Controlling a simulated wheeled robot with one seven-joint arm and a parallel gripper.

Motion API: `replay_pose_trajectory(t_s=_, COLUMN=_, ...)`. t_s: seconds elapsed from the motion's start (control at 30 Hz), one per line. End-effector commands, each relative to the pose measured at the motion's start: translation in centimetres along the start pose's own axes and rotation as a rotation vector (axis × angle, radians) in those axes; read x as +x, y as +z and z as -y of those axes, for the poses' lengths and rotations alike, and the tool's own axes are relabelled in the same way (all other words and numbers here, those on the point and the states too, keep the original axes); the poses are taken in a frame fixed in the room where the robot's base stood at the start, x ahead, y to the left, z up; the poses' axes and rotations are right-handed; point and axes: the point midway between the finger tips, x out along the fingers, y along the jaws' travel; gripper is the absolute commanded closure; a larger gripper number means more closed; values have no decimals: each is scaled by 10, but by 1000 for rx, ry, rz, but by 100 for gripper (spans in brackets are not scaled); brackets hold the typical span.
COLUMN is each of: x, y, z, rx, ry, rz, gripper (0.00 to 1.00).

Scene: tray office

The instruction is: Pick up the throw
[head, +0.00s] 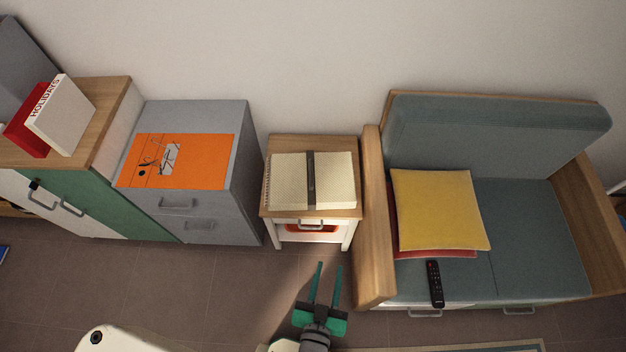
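No spread-out throw shows. A yellow cushion (438,208) lies flat on the left seat of the blue-grey sofa (530,225). Under it a red, flat soft thing (436,254) shows only at its left and front edges; I cannot tell if it is a throw or a second cushion. My gripper (330,266) has green fingers that stand apart with nothing between them. It is over the floor in front of the small side table, left of the sofa and apart from the cushion.
A black remote (435,283) lies at the sofa seat's front edge. The sofa's wooden left arm (374,220) stands between my gripper and the cushion. The side table (312,142) holds a spiral notebook (280,180). A grey cabinet (243,165) stands further left. Floor (215,290) is clear there.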

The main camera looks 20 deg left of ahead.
Motion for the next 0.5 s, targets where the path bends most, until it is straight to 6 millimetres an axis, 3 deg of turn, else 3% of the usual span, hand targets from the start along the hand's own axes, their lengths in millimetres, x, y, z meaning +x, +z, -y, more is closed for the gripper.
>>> replay_pose_trajectory(t_s=0.03, x=22, y=6, z=5, rx=-4, ry=-15, rz=0, gripper=66)
replay_pose_trajectory(t_s=0.27, x=116, y=31, z=30, rx=-23, ry=-80, rz=35, gripper=66)
replay_pose_trajectory(t_s=0.5, x=214, y=32, z=66, rx=-50, ry=-156, rz=66, gripper=66)
